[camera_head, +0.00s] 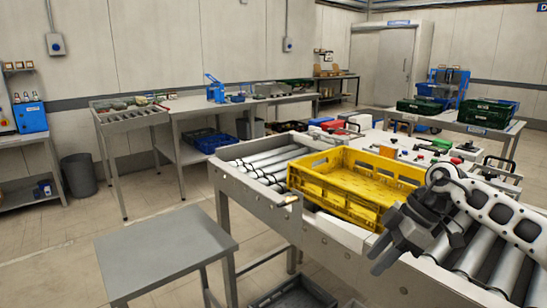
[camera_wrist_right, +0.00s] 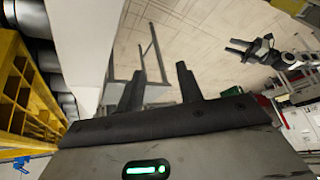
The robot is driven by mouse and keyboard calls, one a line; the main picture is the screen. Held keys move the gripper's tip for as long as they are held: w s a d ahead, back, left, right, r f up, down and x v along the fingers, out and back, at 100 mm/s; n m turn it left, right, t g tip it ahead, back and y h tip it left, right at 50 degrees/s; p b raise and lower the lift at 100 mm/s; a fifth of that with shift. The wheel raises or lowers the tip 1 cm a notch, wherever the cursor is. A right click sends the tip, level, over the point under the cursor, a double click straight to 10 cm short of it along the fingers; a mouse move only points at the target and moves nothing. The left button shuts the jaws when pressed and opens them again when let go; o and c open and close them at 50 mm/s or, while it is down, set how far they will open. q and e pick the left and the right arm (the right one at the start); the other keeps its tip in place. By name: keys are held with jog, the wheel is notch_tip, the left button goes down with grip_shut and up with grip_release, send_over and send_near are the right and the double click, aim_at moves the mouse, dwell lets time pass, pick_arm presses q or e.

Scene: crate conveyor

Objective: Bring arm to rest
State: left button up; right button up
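My right gripper (camera_head: 378,262) is black and shows at the lower right of the head view, its white arm coming in from the right edge. It hangs beside the near side of the conveyor, in front of the yellow crate (camera_head: 340,207) and apart from it. In the right wrist view its two fingers (camera_wrist_right: 160,80) stand apart with nothing between them. The crate shows there at the left edge (camera_wrist_right: 22,98). My left gripper is outside the head view; a dark gripper (camera_wrist_right: 232,47) at the upper right of the right wrist view appears to be it, with fingers apart and empty.
The yellow crate sits on the roller conveyor (camera_head: 258,190) and looks empty. A grey stool (camera_head: 165,245) stands in front at the left. A dark bin (camera_head: 295,294) lies under the conveyor. Workbenches line the back wall. The floor at the left is open.

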jog(key=s+a+f+n+t+y, duration=0.1)
jog(key=s+a+t+y, duration=0.25)
jog(key=a+y, duration=0.45)
jog(key=s+a+f+t+y, duration=0.15)
jog(key=s+a+y, duration=0.3)
jog(key=a, duration=0.85)
jog(key=s+d+f+m+t+h, duration=0.2)
jog(key=s+d+f+m+h, duration=0.5)
jog(key=f, duration=0.3)
jog(key=s+d+f+m+t+h, duration=0.3)
jog(key=s+d+f+m+h, duration=0.4)
jog(key=s+f+h, duration=0.1)
notch_tip(320, 180, down, 2)
jog(key=shift+s+f+h, duration=0.1)
jog(key=shift+s+h, duration=0.25)
jog(key=shift+s, duration=0.55)
jog(key=shift+a, duration=0.1)
